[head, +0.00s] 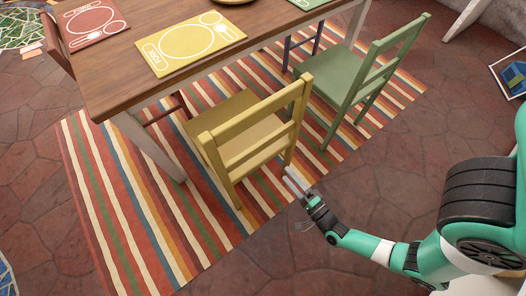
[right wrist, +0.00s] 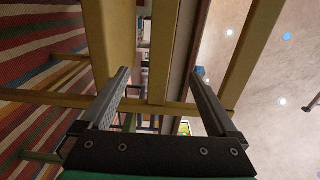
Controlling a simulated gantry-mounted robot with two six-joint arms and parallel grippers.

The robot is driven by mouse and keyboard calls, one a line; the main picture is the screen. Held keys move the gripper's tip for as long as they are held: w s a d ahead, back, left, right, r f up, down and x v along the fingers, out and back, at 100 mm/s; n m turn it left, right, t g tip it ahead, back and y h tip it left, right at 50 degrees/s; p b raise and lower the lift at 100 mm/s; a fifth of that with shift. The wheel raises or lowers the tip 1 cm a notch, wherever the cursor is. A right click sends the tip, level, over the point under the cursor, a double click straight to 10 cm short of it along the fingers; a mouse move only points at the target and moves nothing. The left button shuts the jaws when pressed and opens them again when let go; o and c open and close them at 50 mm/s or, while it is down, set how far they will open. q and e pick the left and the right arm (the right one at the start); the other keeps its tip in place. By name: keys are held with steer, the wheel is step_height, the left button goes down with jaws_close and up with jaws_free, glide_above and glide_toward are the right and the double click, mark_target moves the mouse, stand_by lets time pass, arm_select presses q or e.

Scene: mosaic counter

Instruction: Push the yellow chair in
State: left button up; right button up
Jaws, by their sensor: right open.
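The yellow chair (head: 245,136) stands upright on the striped rug, with the front of its seat near the table edge and its backrest away from the table. My right gripper (head: 297,182) is low behind the chair, close to its back right leg. Whether it touches the chair I cannot tell. In the right wrist view my right gripper (right wrist: 160,72) is open and empty, with its two fingers apart. The yellow chair's bars (right wrist: 163,50) fill much of that view beyond the fingers, turned sideways. My left gripper is not in view.
The wooden table (head: 135,88) carries a yellow placemat (head: 190,42) and a red placemat (head: 91,22). A green chair (head: 345,80) stands right of the yellow one. The striped rug (head: 105,200) lies beneath. The stone floor (head: 240,265) in front is clear.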

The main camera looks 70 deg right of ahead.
steer(key=b, duration=0.2)
glide_toward(263, 147)
steer(key=w, duration=0.1)
steer(key=x, duration=1)
steer(key=shift+d+f, duration=0.1)
steer(key=shift+d, duration=0.2)
jaws_close()
